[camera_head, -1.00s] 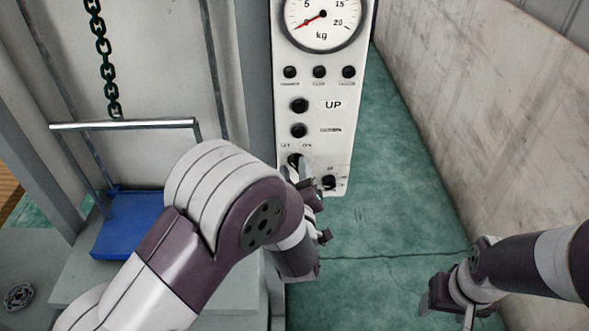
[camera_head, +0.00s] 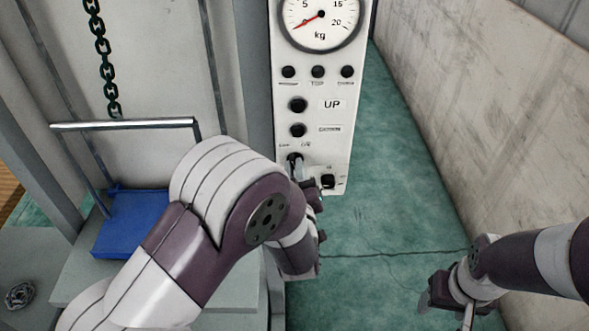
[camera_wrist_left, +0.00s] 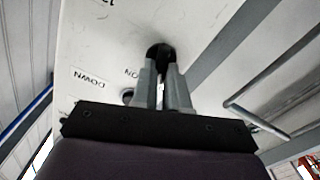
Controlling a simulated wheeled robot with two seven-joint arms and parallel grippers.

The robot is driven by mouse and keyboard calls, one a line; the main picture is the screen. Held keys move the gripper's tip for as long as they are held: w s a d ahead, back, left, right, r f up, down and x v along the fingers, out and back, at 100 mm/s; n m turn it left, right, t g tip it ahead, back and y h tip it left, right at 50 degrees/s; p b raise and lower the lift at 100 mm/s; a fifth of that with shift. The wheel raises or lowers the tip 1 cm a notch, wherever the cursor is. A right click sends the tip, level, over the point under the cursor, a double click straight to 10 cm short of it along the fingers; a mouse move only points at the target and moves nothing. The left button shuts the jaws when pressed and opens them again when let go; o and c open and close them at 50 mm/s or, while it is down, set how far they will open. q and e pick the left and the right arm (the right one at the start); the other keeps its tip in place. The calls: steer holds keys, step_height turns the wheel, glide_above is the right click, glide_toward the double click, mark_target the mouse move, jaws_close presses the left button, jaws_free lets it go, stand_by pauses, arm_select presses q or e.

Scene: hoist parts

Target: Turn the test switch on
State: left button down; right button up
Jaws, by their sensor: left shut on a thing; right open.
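The test switch (camera_head: 294,158) is a dark round knob low on the white control panel (camera_head: 312,152), under small lettering. My left gripper (camera_head: 298,172) is at the switch with its fingers shut on it. In the left wrist view the two grey fingertips (camera_wrist_left: 165,75) close around the dark switch (camera_wrist_left: 159,52), beside lettering that reads ON. The fingers hide much of the switch, so I cannot tell its exact setting. My right gripper (camera_head: 447,298) is open and empty at the lower right, over the green floor.
A blue platform (camera_head: 130,222) and a chain (camera_head: 103,60) are at left. A concrete wall (camera_head: 500,110) stands at right.

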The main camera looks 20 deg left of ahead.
arm_select(q)
steer(key=shift+d+m+p, duration=0.2)
steer(key=shift+m+p, duration=1.45)
steer(key=shift+m, duration=3.35)
steer(key=c, duration=1.1)
jaws_free()
steer(key=shift+c, duration=0.2)
steer(key=shift+d, duration=0.1)
steer(key=b+v, duration=0.1)
steer(key=v, duration=1.1)
steer(key=shift+s+b, duration=0.35)
steer(key=shift+b, duration=0.05)
